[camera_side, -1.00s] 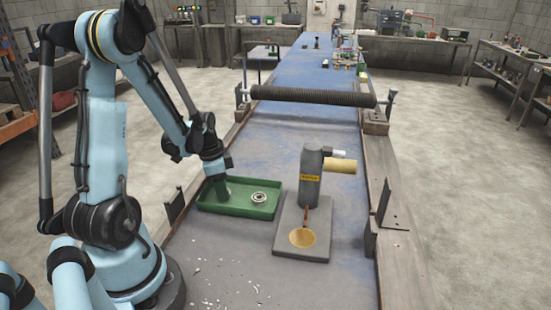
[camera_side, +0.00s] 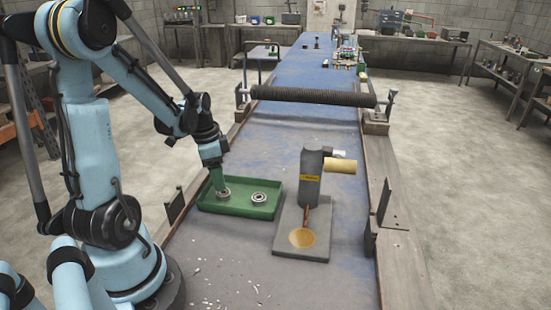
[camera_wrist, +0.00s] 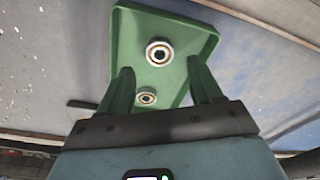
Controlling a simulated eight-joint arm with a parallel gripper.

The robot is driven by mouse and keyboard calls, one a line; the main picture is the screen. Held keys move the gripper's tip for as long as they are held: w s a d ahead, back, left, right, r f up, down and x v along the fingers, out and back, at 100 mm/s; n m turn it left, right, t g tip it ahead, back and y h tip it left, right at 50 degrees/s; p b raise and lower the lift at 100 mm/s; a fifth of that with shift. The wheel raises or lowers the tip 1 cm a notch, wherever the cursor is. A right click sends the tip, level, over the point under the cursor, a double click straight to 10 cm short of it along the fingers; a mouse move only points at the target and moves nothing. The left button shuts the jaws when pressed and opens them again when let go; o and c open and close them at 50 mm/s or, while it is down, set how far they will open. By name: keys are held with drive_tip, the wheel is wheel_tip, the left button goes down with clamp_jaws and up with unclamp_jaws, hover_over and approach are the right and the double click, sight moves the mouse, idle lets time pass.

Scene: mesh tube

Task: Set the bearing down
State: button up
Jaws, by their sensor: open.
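A green tray (camera_side: 242,212) lies on the blue bench, left of the press. Two metal ring bearings lie in it. One bearing (camera_side: 223,194) is at the tray's left, just under my gripper (camera_side: 217,184); the other bearing (camera_side: 259,198) lies to its right. In the wrist view, my gripper (camera_wrist: 160,80) has its two green fingers spread apart with nothing between them. The near bearing (camera_wrist: 147,96) shows between and beyond the fingers, and the other bearing (camera_wrist: 159,53) is farther up the tray.
A grey press (camera_side: 312,175) with a flat base plate and a round brass-coloured disc (camera_side: 302,237) stands right of the tray. A long dark roller (camera_side: 312,97) spans the bench behind. White flecks lie on the front left of the bench.

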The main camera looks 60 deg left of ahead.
wheel_tip(320, 180, up, 7)
drive_tip(key=w+d+r+n+t, duration=0.1)
drive_tip(key=d+n+t, duration=0.1)
drive_tip(key=d, duration=0.8)
drive_tip(key=w+d+r+n+t, duration=0.1)
drive_tip(key=w+d+r+t, duration=0.1)
drive_tip(key=d, duration=0.9)
drive_tip(key=shift+w+r+n+t, duration=0.25)
drive_tip(key=shift+n+t, duration=0.15)
drive_tip(key=shift+t, duration=0.5)
drive_tip(key=shift+a, duration=0.1)
